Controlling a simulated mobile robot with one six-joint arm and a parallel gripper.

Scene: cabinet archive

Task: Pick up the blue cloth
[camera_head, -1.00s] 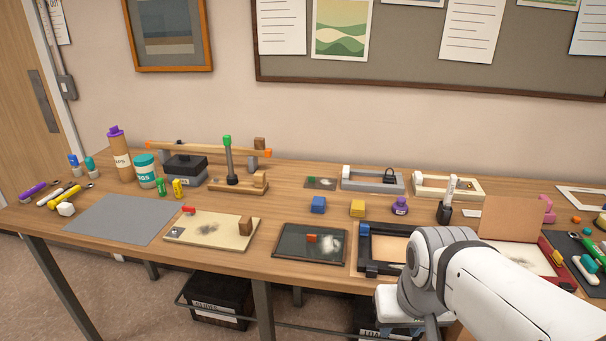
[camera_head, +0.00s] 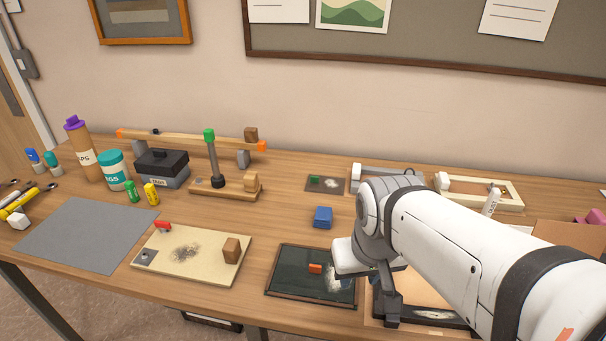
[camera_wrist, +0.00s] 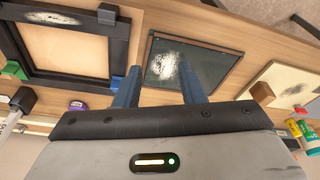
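No spread-out blue cloth shows. A small blue block-like piece (camera_head: 322,217) lies on the table behind the dark framed board (camera_head: 285,292); I cannot tell whether it is a folded cloth. In the wrist view another blue piece (camera_wrist: 14,70) sits at the corner of a black frame (camera_wrist: 95,62). My gripper (camera_wrist: 160,76) is open, its two blue fingers apart with nothing between them. It is over the table near the dark board, which also shows in the wrist view (camera_wrist: 222,62).
A beige board (camera_head: 205,268) with a wooden block and a grey mat (camera_head: 88,232) lie to the left. Bottles, a black box (camera_head: 162,168) and a wooden stand (camera_head: 215,190) are at the back left. Light trays (camera_head: 480,202) are at the back right. Bare wood surrounds the blue piece.

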